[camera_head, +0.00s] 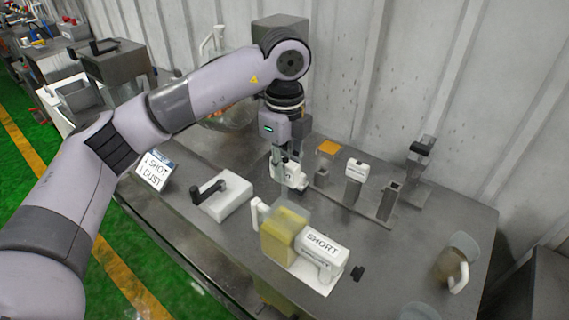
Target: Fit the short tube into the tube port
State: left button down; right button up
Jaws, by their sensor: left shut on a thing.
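My left gripper (284,172) points down over the middle of the table. It is shut on a small white piece (292,178) with dark marks, seemingly the short tube; the fingers hide part of it. A white block marked SHORT (322,247) lies in front of it to the right, beside a clear container with yellow contents (283,230). A rack with upright square posts stands to the right of the gripper: one post has an orange top (328,147), one a white labelled top (357,169), one an open top (391,187). I cannot tell which opening is the tube port. My right gripper is out of view.
A white block with a black crank handle (223,196) and a sign reading 1 SHOT 1 DUST (155,170) stand to the left. A jug (452,268) stands at the right edge. The grey tabletop (420,235) is bare between rack and jug. A corrugated wall rises behind.

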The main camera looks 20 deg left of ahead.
aim_at(285, 200)
pick_arm(q)
jog(key=shift+f+b, duration=1.45)
jog(key=shift+f, duration=0.75)
jog(key=shift+b, duration=0.3)
jog(key=shift+f+b, duration=1.05)
jog(key=shift+f, duration=0.15)
jog(key=shift+f+b, duration=1.85)
jog(key=shift+f, duration=0.5)
jog(key=c, duration=1.4)
grip_release()
